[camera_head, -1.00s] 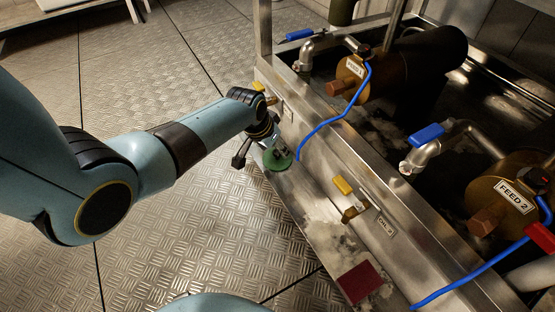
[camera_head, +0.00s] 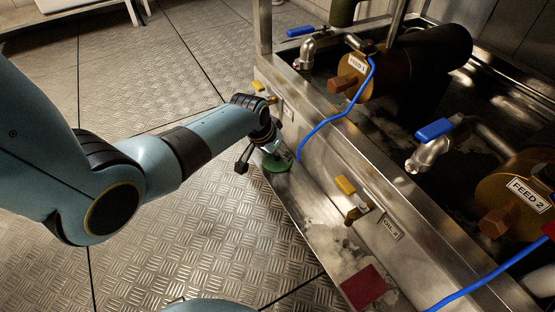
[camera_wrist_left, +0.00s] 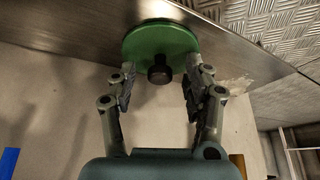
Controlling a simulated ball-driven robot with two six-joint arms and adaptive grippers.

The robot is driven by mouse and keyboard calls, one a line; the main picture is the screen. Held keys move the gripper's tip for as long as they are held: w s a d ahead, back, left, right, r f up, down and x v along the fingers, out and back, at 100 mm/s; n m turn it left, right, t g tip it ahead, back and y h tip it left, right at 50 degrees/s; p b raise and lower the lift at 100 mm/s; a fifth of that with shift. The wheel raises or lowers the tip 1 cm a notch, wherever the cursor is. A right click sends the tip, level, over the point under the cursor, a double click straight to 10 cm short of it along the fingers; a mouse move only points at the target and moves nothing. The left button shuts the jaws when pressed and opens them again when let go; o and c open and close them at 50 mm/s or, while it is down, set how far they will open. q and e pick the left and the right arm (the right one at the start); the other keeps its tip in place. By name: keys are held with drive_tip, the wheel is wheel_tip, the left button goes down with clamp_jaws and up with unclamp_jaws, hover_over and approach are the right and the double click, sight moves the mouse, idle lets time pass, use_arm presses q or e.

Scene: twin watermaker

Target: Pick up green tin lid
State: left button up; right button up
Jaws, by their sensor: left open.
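The green tin lid (camera_head: 277,162) lies on the metal ledge along the front of the machine frame, partly hidden by my gripper in the head view. In the left wrist view the green tin lid (camera_wrist_left: 160,40) is a green disc with a dark round knob (camera_wrist_left: 159,74) at its centre. My left gripper (camera_head: 262,158) is at the lid. In the wrist view its two fingers (camera_wrist_left: 158,88) are open, one on each side of the knob, with gaps between them and the knob. My right gripper is not in view.
A red square pad (camera_head: 364,286) lies farther along the ledge. A yellow-handled valve (camera_head: 346,187) sticks out from the frame wall. A blue hose (camera_head: 340,115) hangs over the frame near the lid. The patterned floor (camera_head: 190,240) beside the ledge is clear.

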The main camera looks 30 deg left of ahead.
sight(276, 153)
use_arm(q)
clamp_jaws()
idle(0.3)
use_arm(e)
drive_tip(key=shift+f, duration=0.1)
